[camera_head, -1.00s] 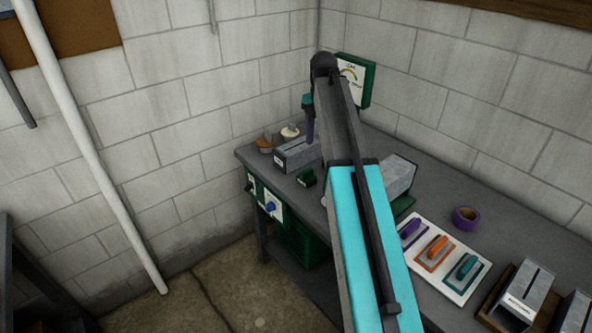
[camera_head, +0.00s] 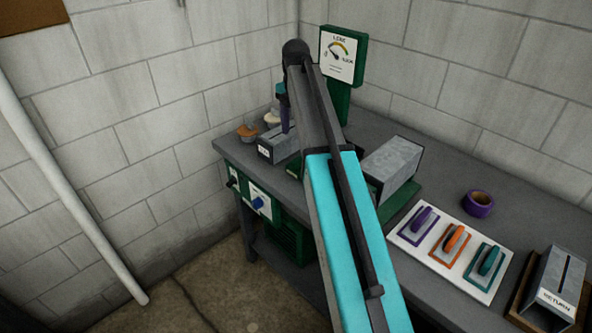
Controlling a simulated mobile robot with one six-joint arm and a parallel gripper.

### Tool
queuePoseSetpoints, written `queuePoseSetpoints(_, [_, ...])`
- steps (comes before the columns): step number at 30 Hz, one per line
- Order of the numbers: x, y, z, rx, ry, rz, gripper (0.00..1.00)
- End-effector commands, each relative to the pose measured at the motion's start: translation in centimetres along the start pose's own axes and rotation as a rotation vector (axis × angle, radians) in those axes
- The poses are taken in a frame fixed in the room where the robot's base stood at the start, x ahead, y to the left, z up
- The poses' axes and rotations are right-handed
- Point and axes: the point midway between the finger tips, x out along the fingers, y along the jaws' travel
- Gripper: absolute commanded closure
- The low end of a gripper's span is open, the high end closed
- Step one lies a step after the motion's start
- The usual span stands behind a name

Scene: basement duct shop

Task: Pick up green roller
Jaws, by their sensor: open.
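The tool with a green-teal handle (camera_head: 487,262) is the closest match I see to a green roller, though I cannot tell that it is one. It lies on a white board (camera_head: 412,237), to the right of a purple tool (camera_head: 419,220) and an orange tool (camera_head: 452,240). My arm crosses the middle of the view, and its dark joint is at the top.
The grey workbench (camera_head: 370,125) runs along the block wall. A gauge (camera_head: 341,58) stands at the back. A grey metal box (camera_head: 392,168), a purple tape roll (camera_head: 479,204) and a RETURN box (camera_head: 562,282) stand on it. An orange-based pot (camera_head: 248,133) is at the left end.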

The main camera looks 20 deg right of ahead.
Motion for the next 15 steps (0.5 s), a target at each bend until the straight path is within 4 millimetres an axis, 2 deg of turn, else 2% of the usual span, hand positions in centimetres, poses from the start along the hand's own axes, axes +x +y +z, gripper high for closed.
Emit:
queuePoseSetpoints(10, [0.0, 0.0, 0.0, 0.001, 0.0, 0.0, 0.34])
queuePoseSetpoints(15, [0.9, -0.1, 0.1, 0.002, 0.001, -0.001, 0.34])
